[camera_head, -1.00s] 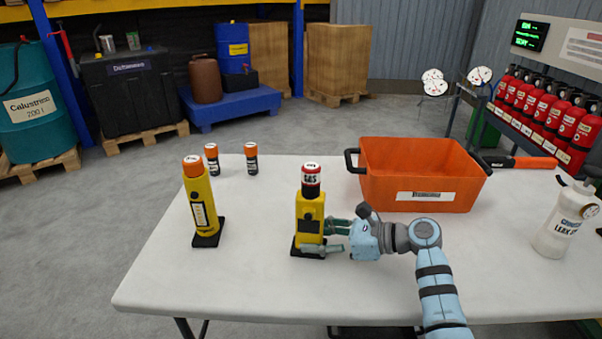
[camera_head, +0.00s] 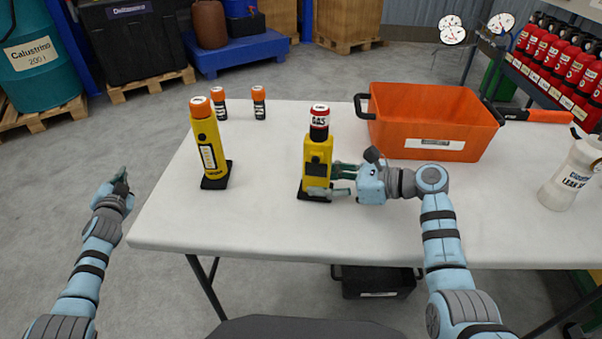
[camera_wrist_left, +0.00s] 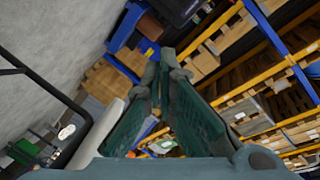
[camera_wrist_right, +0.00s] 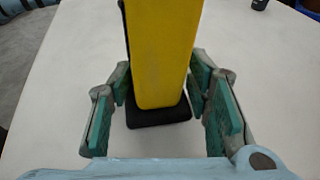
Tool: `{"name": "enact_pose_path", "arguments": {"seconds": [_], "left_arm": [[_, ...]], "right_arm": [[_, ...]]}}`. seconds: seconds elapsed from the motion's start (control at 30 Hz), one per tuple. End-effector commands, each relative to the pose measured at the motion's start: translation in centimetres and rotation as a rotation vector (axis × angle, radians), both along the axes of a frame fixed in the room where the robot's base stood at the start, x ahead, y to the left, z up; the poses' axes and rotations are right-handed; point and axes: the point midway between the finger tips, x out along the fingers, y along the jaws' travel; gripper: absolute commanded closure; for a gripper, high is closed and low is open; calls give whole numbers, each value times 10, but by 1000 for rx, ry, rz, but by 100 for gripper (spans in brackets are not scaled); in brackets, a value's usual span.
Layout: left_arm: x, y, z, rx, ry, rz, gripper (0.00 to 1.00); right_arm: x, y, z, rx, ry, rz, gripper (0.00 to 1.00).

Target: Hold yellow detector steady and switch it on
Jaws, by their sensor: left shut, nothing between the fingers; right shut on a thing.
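The yellow detector (camera_head: 318,158) stands upright on its black base on the white table, with a red-and-white cap marked GAS and a dark panel on its front. My right gripper (camera_head: 340,181) is shut on its lower body from the right. In the right wrist view the yellow body (camera_wrist_right: 163,50) sits between the fingers, above its black base (camera_wrist_right: 158,113). My left gripper (camera_head: 122,178) is shut and empty, off the table's left edge and apart from the detector. In the left wrist view its fingers (camera_wrist_left: 160,60) come together with nothing between them. No switch is clearly visible.
A yellow torch-like device (camera_head: 208,148) with an orange cap stands on the table, left of the detector. Two small orange-capped bottles (camera_head: 219,104) stand behind. An orange crate (camera_head: 425,120) is at the back right, a white bottle (camera_head: 570,175) far right. The front-left table is clear.

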Motion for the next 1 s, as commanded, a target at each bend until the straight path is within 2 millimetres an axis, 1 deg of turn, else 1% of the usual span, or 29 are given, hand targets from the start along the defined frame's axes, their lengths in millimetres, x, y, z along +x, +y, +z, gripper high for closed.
{"name": "enact_pose_path", "arguments": {"seconds": [0.03,0.07,0.1,0.17,0.2,0.23,0.27,0.3,0.33,0.37,0.4,0.43,0.47,0.5,0.57,0.6,0.7,0.8,0.83,1.0], "left_arm": [[12,-16,34,49,-89,-80,100],[19,-29,57,85,-146,-138,100],[24,-48,87,131,-222,-219,100],[27,-81,130,206,-332,-347,100],[25,-105,157,259,-403,-437,100],[21,-123,176,301,-453,-507,100],[16,-143,194,346,-502,-580,100],[5,-170,215,406,-563,-682,100],[-5,-190,229,456,-606,-762,100],[-17,-212,241,509,-647,-847,100],[-36,-240,254,583,-696,-966,100],[-52,-260,260,643,-726,-1058,100],[-62,-281,244,650,-723,-1141,100],[-78,-306,226,664,-720,-1247,100],[-101,-336,203,688,-712,-1393,100],[-116,-352,188,701,-703,-1479,100],[-146,-377,159,725,-674,-1646,100],[-163,-388,143,735,-654,-1737,100],[-165,-390,141,737,-649,-1751,100],[-168,-391,138,738,-646,-1766,100]], "right_arm": [[-2,-1,-7,-8,16,0,80],[-2,-1,-7,-8,16,0,80],[-2,-1,-7,-8,16,0,80],[-2,-1,-7,-8,16,0,80],[-2,-1,-7,-8,16,0,80],[-2,-1,-7,-8,16,0,80],[-2,-1,-7,-8,16,0,80],[-2,-1,-7,-8,16,0,80],[-2,-1,-7,-8,16,0,80],[-2,-1,-7,-8,16,0,80],[-2,-1,-7,-8,16,0,80],[-2,-1,-7,-8,16,0,80],[-2,-1,-7,-8,16,0,80],[-2,-1,-7,-8,15,-1,80],[-2,-1,-7,-8,15,-1,80],[-2,-1,-7,-8,15,-1,80],[-2,-1,-7,-8,14,0,80],[-1,-1,-7,-8,14,-1,80],[-1,-1,-7,-8,14,-1,80],[-1,-1,-7,-7,14,-1,80]]}}
